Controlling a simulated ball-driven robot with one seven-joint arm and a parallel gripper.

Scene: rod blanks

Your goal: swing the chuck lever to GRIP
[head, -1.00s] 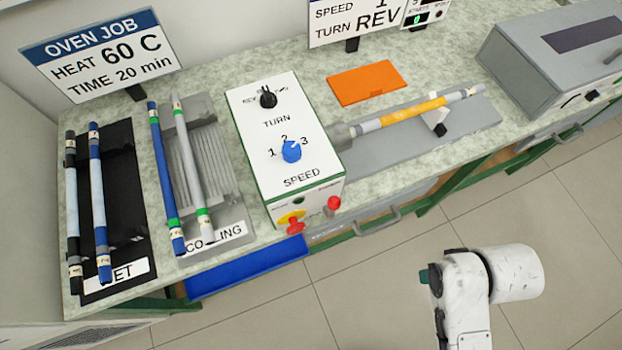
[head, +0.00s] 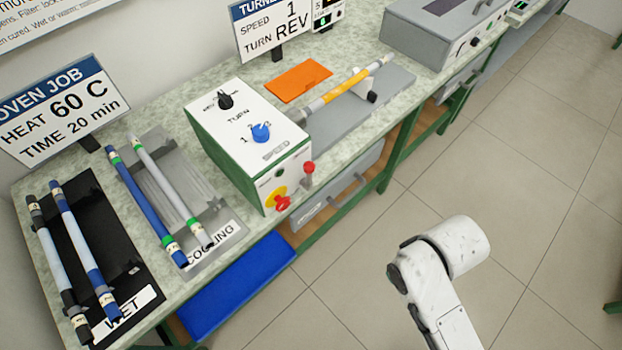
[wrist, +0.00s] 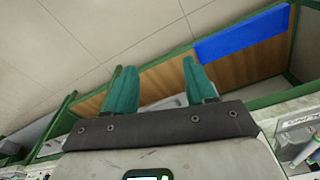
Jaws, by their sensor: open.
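The white and green control box (head: 248,140) stands on the bench. A small lever with a red ball knob (head: 309,168) sticks up at its front right corner; I take it for the chuck lever, but any marking beside it is too small to read. A yellow and grey rod (head: 345,88) lies with its left end at the grey chuck (head: 299,115) beside the box. My gripper (wrist: 160,78) shows in the wrist view with its two green fingers apart and nothing between them. It is out of the head view, where only my white arm shows, clear of the bench.
A red stop button (head: 282,203) on a yellow plate sits left of the lever. A blue knob (head: 261,132) and a black knob (head: 225,101) are on the box top. A blue bin (head: 240,283) juts out below the bench. Open floor (head: 480,200) lies in front.

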